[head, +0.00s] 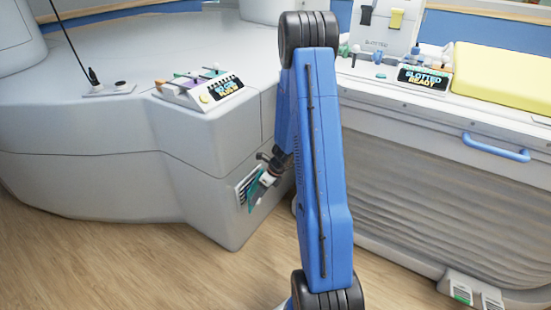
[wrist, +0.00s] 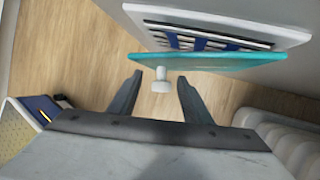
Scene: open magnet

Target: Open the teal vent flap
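The teal vent flap (wrist: 215,62) crosses the upper part of the wrist view. It stands out from the vent (wrist: 290,37), with the slats (wrist: 207,43) showing behind it. A small white knob (wrist: 160,80) sticks out from the flap near its left end. My gripper (wrist: 159,84) is open, with one dark finger on each side of the knob and visible gaps between. In the head view the flap (head: 253,196) shows low on the side of the grey console, beside the vent's slats (head: 242,188). My gripper (head: 269,174) is close to it there, partly hidden by my arm.
The curved grey console (head: 120,175) holds the vent. A bench with a blue handle (head: 496,147) and a ribbed front stands to the right. A panel with coloured sliders (head: 200,88) sits on the console top. The wooden floor (head: 110,260) in front is clear.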

